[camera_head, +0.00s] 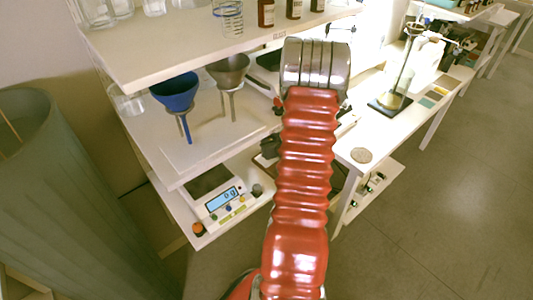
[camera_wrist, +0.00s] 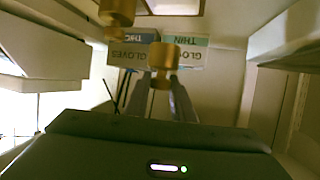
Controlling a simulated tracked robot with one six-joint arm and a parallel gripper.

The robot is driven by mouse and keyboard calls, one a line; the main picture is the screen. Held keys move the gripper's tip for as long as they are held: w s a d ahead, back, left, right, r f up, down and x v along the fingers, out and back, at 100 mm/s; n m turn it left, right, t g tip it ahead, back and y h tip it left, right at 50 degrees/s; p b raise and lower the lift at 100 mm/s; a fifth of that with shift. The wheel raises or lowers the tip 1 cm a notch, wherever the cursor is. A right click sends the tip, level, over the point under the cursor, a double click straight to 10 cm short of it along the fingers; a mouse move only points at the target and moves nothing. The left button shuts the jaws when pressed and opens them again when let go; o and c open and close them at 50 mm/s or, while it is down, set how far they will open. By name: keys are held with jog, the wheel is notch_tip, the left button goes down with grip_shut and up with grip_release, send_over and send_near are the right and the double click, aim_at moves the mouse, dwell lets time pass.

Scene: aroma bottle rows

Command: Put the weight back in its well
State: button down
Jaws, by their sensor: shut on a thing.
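In the wrist view a brass weight (camera_wrist: 163,58), a stepped cylinder, sits between the fingertips of my gripper (camera_wrist: 160,82). The gripper is shut on it. A second brass piece (camera_wrist: 117,14) of similar look shows at the top left, apart from the fingers and cut off by the picture edge. In the head view my red arm and its metal end cover the gripper and the held weight. I cannot make out a well in either view.
Two glove boxes, one blue-marked (camera_wrist: 131,47) and one green-marked (camera_wrist: 193,52), lie beyond the fingers. In the head view, a blue funnel (camera_head: 175,92) and a grey funnel (camera_head: 229,70) stand on a shelf. A digital scale (camera_head: 217,194) sits below, left of my arm.

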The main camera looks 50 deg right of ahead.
jog(key=shift+f, duration=1.7)
jog(key=shift+f, duration=2.05)
jog(key=c, duration=1.5)
grip_release()
jog(key=shift+f, duration=0.15)
jog(key=v, duration=1.2)
jog(key=shift+s, duration=0.1)
